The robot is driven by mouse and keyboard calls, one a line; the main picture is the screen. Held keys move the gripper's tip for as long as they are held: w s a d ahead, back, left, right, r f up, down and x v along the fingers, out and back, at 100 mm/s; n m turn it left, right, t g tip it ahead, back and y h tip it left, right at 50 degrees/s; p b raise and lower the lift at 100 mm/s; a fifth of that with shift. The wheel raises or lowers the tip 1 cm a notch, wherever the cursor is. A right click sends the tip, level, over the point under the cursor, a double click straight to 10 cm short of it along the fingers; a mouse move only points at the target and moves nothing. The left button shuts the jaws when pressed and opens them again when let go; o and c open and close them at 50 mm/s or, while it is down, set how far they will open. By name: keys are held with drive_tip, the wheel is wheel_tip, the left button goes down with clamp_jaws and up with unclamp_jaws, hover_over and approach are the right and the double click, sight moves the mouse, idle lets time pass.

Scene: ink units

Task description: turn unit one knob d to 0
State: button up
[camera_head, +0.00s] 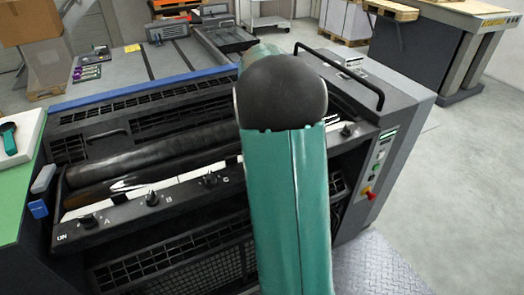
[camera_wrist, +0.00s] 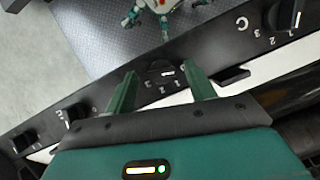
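The unit's knob rail (camera_head: 130,207) runs along its front in the head view, with knobs A (camera_head: 88,220), B (camera_head: 152,198) and C (camera_head: 210,178) left of my arm. In the wrist view, the dark knob beside C (camera_wrist: 163,70), which by its place is knob d, lies between the fingertips of my gripper (camera_wrist: 161,76). Its own letter is not readable; small digits and a pale mark show by it, but its setting is unclear. My gripper is open, a finger on either side with gaps to the knob. The head view hides gripper and knob behind my arm.
Knob C (camera_wrist: 286,15) is at the upper right in the wrist view; another knob (camera_wrist: 75,113) is at the left. Dark rollers (camera_head: 150,155) lie behind the rail. A black handle bar (camera_head: 345,70) and a red stop button (camera_head: 368,191) are at the unit's right end.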

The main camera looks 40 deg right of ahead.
drive_tip(key=v, duration=1.3)
drive_tip(key=shift+r, duration=0.35)
drive_tip(key=shift+w, duration=0.15)
